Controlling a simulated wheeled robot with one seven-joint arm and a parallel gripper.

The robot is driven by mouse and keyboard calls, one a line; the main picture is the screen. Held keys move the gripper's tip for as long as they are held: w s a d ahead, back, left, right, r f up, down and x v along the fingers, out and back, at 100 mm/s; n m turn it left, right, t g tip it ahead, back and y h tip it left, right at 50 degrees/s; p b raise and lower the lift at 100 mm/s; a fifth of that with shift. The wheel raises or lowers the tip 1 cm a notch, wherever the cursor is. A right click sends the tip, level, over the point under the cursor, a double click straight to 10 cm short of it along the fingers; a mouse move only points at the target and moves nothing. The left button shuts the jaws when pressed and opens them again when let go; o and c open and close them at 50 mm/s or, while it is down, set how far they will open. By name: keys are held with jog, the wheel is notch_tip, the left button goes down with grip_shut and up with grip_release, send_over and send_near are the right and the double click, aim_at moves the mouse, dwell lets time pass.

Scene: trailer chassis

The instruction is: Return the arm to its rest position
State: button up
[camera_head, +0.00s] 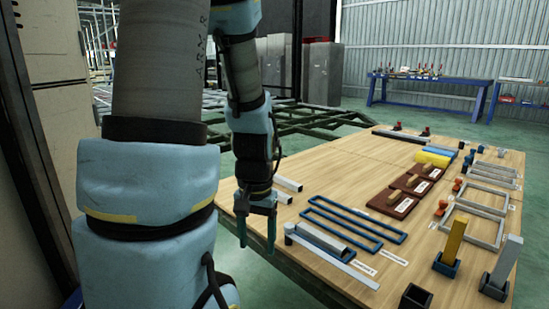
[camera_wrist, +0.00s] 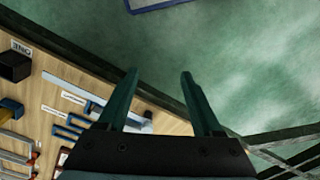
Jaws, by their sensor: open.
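My gripper (camera_head: 257,230) hangs down at the left edge of the wooden table in the head view. Its two fingers are apart and nothing is between them. In the wrist view the open gripper (camera_wrist: 157,90) has green floor beyond its fingertips and part of the table behind it. My arm, with pale blue covers, fills the left of the head view and hides what is behind it.
The wooden table (camera_head: 345,165) holds blue frames (camera_head: 355,222), grey bars (camera_head: 330,255), brown boards (camera_head: 405,190), grey frames (camera_head: 480,202), upright yellow (camera_head: 452,243) and grey blocks (camera_head: 506,262), and a black box (camera_head: 415,297). Dark metal framework (camera_head: 300,130) stands behind. Blue workbenches (camera_head: 430,92) line the back wall.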

notch_tip(320, 180, up, 34)
jog(key=a+n+t+p, duration=0.1)
jog(key=a+n+p, duration=0.1)
jog(key=p, duration=2.8)
jog(key=shift+w+a, duration=0.2)
jog(key=shift+a, duration=0.25)
